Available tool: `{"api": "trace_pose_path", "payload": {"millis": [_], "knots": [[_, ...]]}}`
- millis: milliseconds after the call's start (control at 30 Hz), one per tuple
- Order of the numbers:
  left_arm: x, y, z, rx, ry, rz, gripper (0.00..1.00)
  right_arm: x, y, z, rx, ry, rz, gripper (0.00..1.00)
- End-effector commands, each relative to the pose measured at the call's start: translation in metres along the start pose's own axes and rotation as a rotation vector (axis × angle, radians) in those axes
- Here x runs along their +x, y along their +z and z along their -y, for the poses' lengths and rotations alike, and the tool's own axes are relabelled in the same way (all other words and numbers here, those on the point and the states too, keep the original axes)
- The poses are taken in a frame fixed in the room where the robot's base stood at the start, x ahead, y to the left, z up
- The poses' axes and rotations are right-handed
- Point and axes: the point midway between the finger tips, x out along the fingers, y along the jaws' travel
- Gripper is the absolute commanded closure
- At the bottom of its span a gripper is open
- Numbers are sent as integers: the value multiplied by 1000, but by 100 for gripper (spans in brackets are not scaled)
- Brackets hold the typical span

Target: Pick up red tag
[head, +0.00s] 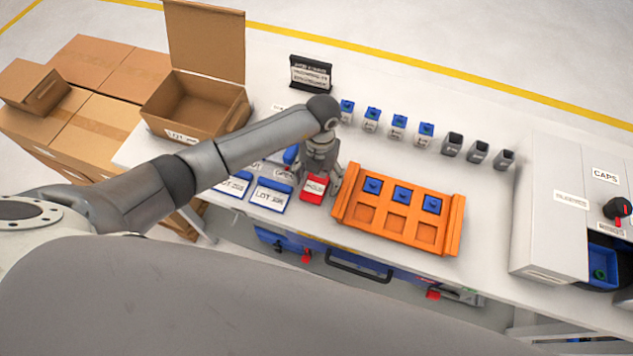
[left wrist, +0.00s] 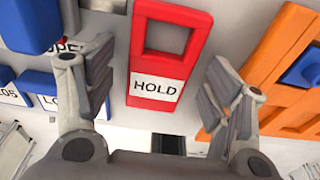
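The red tag (head: 313,189) lies on the white table, left of the orange tray. In the left wrist view the red tag (left wrist: 167,50) shows a white label reading HOLD and a rectangular cut-out. My left gripper (head: 320,178) is above the tag and partly hides it in the head view. In the left wrist view my left gripper (left wrist: 160,95) is open, with one finger on each side of the tag and a gap to both sides. I cannot tell its exact height above the tag. My right gripper is not in view.
The orange tray (head: 344,206) holds blue pieces close to the right finger. Blue tags (head: 270,195) lie close on the left. Small blue-topped and dark containers (head: 398,127) stand in a row behind. An open cardboard box (head: 196,108) stands at the left.

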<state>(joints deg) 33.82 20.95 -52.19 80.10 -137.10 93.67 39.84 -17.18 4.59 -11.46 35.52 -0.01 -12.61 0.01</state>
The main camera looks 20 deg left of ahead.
Motion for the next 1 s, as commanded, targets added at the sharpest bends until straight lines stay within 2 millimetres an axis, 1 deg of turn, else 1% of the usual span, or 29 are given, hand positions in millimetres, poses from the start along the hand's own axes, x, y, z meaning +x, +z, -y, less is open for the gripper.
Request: {"api": "trace_pose_path", "payload": {"millis": [33, 300, 367, 633, 767, 933, 1000], "knots": [[0, 0, 0, 0, 0, 0, 35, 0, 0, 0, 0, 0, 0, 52], [0, 0, 0, 0, 0, 0, 70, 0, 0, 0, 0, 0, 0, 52], [-1, 0, 0, -1, 0, 0, 76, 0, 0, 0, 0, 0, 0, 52], [-2, 0, 0, 0, 0, 1, 76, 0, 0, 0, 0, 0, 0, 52], [-7, 0, -1, -1, 0, 2, 76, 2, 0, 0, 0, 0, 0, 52], [-26, -1, 0, 1, -1, 5, 76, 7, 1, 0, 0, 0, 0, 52], [-34, -7, 1, 3, -1, 3, 76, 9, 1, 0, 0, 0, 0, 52]]}}
